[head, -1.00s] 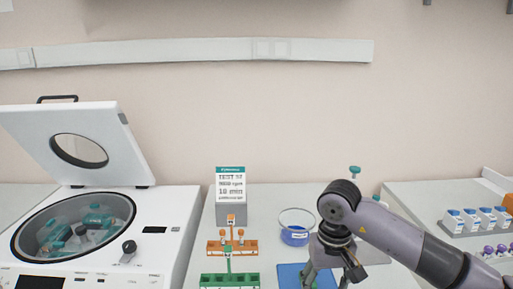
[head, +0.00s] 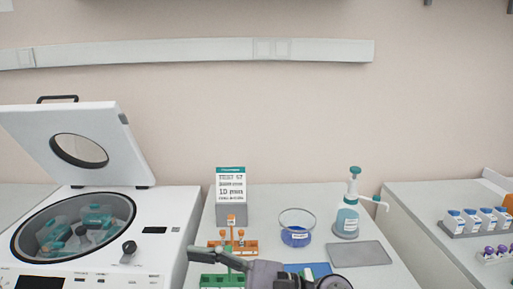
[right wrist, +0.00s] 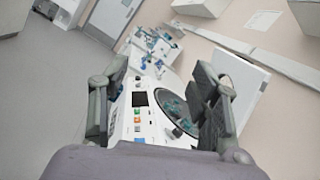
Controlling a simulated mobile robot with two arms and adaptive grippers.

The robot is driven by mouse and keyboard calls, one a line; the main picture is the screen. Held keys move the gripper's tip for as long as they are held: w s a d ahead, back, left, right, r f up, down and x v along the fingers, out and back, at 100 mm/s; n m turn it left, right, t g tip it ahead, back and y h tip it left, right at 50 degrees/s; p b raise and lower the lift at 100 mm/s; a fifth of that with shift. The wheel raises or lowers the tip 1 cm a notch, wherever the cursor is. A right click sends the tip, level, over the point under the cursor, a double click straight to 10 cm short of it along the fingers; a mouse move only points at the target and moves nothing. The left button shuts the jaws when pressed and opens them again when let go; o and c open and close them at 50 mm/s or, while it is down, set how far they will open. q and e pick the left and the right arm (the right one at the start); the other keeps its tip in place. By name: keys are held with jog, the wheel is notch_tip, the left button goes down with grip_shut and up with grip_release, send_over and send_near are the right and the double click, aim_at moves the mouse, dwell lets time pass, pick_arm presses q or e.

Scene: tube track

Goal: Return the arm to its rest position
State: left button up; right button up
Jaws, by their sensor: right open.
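My right arm and gripper (head: 216,253) lie low at the bottom edge of the head view, pointing left, in front of the green and orange tube racks. In the right wrist view the two fingers of this gripper (right wrist: 160,96) stand wide apart with nothing between them. Beyond them is the white centrifuge (right wrist: 138,122), which the head view shows at the left with its lid raised (head: 75,140). My left gripper is not in view.
The orange rack (head: 245,247) and the green rack (head: 208,281) stand close to my gripper. A glass bowl with blue liquid (head: 296,228), a pump bottle (head: 347,217) and a grey mat (head: 358,254) are behind. A right-hand bench holds racked vials (head: 470,222).

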jog(key=w+d+m+t+h, duration=0.3)
jog(key=d+m+t, duration=0.25)
jog(key=m, duration=0.45)
jog(key=w+d+r+m+t+h, duration=0.1)
jog(key=w+d+m+t+h, duration=0.2)
jog(key=m+t, duration=0.5)
jog(key=w+d+m+t+h, duration=0.25)
jog(key=d+m+t, duration=0.3)
jog(key=m, duration=0.55)
jog(key=d+f+m+g+h, duration=0.2)
jog(key=d+f+m+h, duration=0.85)
jog(key=f+m, duration=0.45)
jog(key=s+d+f+m+g+h, duration=0.1)
jog(key=s+d+f+m+g, duration=0.1)
jog(key=s+f+m+g, duration=0.3)
jog(key=s+d+f+m+g+h, duration=0.1)
jog(key=s+d+f+m+g, duration=0.15)
jog(key=s+f, duration=0.4)
jog(key=s+d+f+m+g+y, duration=0.1)
jog(key=s+f+m+g, duration=0.55)
jog(key=s, duration=0.75)
notch_tip(320, 180, down, 26)
jog(key=n+g, duration=0.1)
jog(key=n, duration=0.1)
jog(key=s+d+f+g, duration=0.1)
jog(key=s+d+f, duration=0.2)
jog(key=s+f, duration=1.4)
jog(key=shift+f, duration=0.15)
